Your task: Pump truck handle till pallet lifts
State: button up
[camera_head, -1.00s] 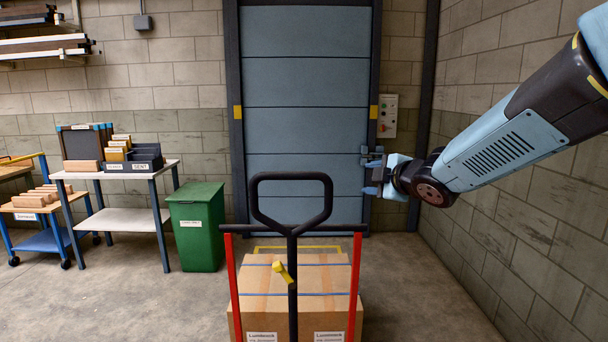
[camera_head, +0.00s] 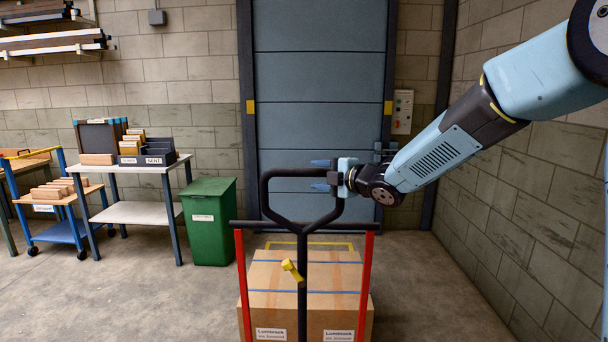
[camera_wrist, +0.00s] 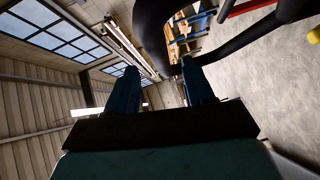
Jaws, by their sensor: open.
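The pallet truck's black loop handle (camera_head: 269,205) stands upright in front of me, with a yellow lever (camera_head: 292,270) on its shaft. Behind the handle, strapped cardboard boxes (camera_head: 306,305) form the load; the pallet under them is out of view. My gripper (camera_head: 322,175) is open and empty, its two blue fingers pointing left at the upper right part of the loop. From the head view I cannot tell whether they touch it. In the wrist view, the black handle loop (camera_wrist: 150,35) curves just beyond the open fingers (camera_wrist: 163,82).
Red uprights (camera_head: 368,275) with a black crossbar flank the load. A green bin (camera_head: 210,222), a small table (camera_head: 135,213) and a blue cart (camera_head: 55,228) stand at the left. A blue shutter door (camera_head: 318,80) is behind. A block wall (camera_head: 530,180) closes the right side; floor between is clear.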

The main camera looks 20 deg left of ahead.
aim_at(309, 174)
jog(key=shift+x, duration=3.1)
jog(key=shift+c, duration=0.2)
grip_shut()
